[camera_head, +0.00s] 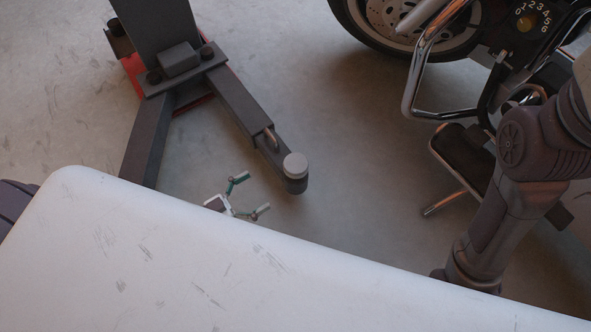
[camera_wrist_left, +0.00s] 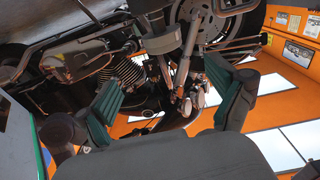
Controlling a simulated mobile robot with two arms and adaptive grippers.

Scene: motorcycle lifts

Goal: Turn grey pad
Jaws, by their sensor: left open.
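The grey pad (camera_head: 295,165) is a light round disc on top of a dark cylinder at the end of a lift arm (camera_head: 243,108). My left gripper (camera_head: 251,194) is open and empty, with its green-and-grey fingers apart. In the head view it is left of and a little below the pad, apart from it. In the left wrist view the two green fingers of my left gripper (camera_wrist_left: 165,78) are spread wide with nothing between them. My right gripper is hidden; only my right arm shows.
A dark lift post (camera_head: 158,30) on a red base stands at the upper left. A motorcycle (camera_head: 470,60) with chrome bars is at the upper right, near my right arm. Bare concrete floor (camera_head: 345,150) lies between the pad and the motorcycle.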

